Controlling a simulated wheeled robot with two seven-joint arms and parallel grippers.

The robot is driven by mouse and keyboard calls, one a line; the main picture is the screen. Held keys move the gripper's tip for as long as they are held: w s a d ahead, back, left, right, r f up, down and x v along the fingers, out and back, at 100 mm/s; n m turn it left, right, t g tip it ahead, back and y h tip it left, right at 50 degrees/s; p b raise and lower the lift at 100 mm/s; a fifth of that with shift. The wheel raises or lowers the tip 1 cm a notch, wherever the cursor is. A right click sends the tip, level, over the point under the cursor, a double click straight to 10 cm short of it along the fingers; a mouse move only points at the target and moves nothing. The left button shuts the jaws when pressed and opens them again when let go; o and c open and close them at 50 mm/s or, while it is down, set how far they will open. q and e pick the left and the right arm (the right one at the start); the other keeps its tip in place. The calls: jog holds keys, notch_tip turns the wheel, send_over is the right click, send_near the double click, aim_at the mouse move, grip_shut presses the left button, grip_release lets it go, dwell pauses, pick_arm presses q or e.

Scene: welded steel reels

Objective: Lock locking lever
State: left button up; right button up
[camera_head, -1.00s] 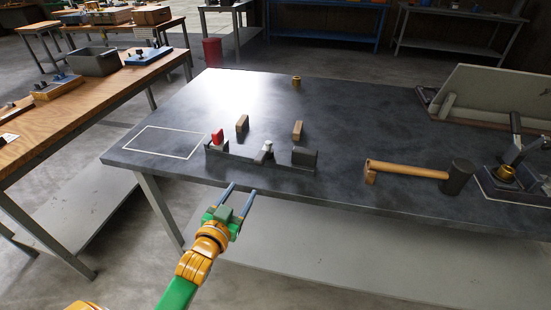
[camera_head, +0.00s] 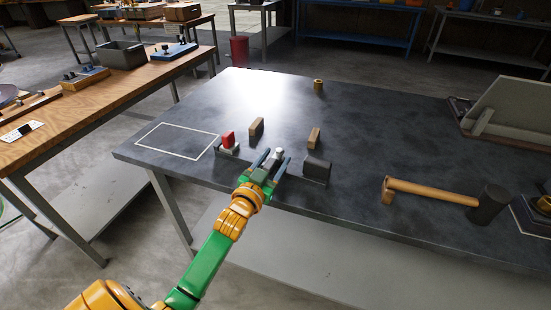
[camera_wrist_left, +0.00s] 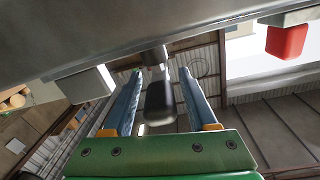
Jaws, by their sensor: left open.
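My left gripper (camera_head: 274,160) is open at the front edge of a dark steel fixture on the table. The fixture has a red block (camera_head: 228,139) at its left end and a dark block (camera_head: 317,168) at its right. A pale-tipped piece (camera_head: 279,153), which looks like the locking lever, shows at the fingertips. In the left wrist view, a dark rounded handle (camera_wrist_left: 160,103) appears between the two blue fingers (camera_wrist_left: 160,76), with gaps on both sides. The fixture's grey bar (camera_wrist_left: 160,35) crosses above them. My gripper hides part of the fixture in the head view.
Two wooden blocks (camera_head: 256,126) (camera_head: 314,138) stand behind the fixture. A brass cylinder (camera_head: 318,85) is farther back. A white outlined rectangle (camera_head: 178,140) on the left is empty.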

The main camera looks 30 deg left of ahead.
pick_arm(q)
jog(key=shift+w, duration=0.2)
jog(key=shift+s, duration=0.1)
grip_shut()
dwell(1.2)
